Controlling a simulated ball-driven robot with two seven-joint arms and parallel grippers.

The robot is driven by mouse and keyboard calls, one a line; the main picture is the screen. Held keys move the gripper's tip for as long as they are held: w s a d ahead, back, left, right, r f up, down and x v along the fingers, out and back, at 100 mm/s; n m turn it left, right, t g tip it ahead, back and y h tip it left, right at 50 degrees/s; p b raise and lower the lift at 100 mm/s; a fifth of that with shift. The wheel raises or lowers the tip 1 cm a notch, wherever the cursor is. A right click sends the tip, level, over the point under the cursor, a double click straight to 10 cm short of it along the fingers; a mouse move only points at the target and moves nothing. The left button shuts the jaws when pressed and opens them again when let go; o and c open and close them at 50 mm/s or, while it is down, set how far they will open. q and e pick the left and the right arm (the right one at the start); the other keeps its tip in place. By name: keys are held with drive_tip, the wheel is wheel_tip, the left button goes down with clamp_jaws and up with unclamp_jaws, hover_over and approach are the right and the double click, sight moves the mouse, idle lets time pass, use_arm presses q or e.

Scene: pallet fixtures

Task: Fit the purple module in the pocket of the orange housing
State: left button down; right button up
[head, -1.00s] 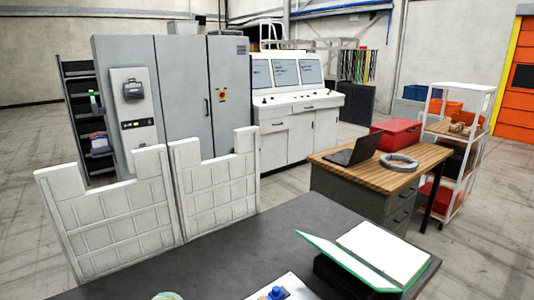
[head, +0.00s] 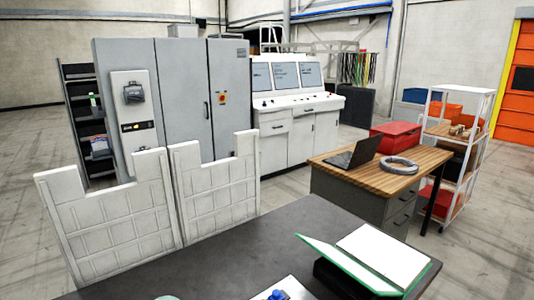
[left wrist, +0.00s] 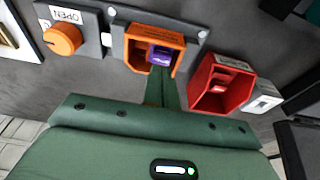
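In the left wrist view the orange housing (left wrist: 137,45) sits on a grey plate at the top middle. The purple module (left wrist: 160,54) shows at the right part of its opening; how deep it sits I cannot tell. My left gripper (left wrist: 163,72) reaches up to it from below, its green fingers close together with their tips at the module's near edge. They look shut on the module, though the contact is partly hidden. Neither gripper, housing nor module shows in the head view. My right gripper is in no view.
In the left wrist view a red housing (left wrist: 213,85) stands close right of the fingers. A box with an orange knob (left wrist: 62,39) stands left. In the head view the dark bench (head: 215,250) holds an open green-and-white book (head: 375,258) and a blue knob (head: 278,295).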

use_arm(q)
drive_tip(key=shift+f, duration=0.1)
idle(0.3)
drive_tip(key=shift+f, duration=0.6)
drive_tip(key=shift+r, duration=0.1)
wheel_tip(320, 180, up, 7)
drive_tip(key=p, duration=1)
